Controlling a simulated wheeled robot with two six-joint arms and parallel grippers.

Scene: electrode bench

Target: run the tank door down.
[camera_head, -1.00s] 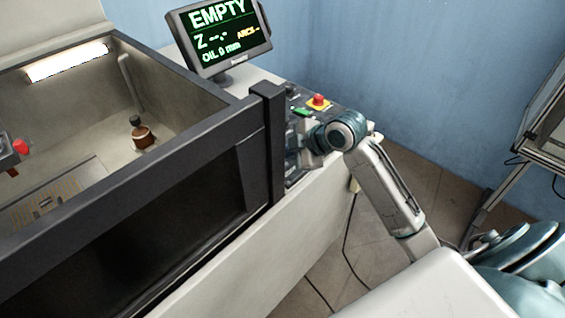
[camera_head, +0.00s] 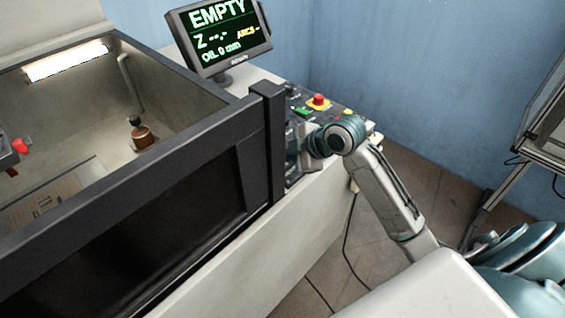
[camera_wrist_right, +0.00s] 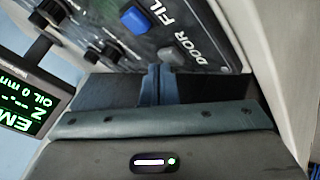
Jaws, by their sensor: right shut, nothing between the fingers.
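The tank door (camera_head: 170,170) is a dark framed panel with a dark window along the tank's front, standing up at the rim. In the right wrist view, a grey button (camera_wrist_right: 171,56) sits beside the label DOOR on the control panel (camera_wrist_right: 90,22). My right gripper (camera_wrist_right: 158,70) is shut and empty, its fingertips close to the grey button. Whether they touch it I cannot tell. In the head view my right gripper (camera_head: 294,150) is at the panel's near left part, by the door's end post, partly hidden by its wrist. My left gripper is not in view.
A blue button (camera_wrist_right: 135,20) labelled FIL, cut off, and several dark knobs are close by. A red button (camera_head: 318,100) and a green one (camera_head: 300,111) are farther back. The monitor (camera_head: 218,38) reads EMPTY, oil 0 mm. A brown bottle (camera_head: 140,133) stands inside the tank.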

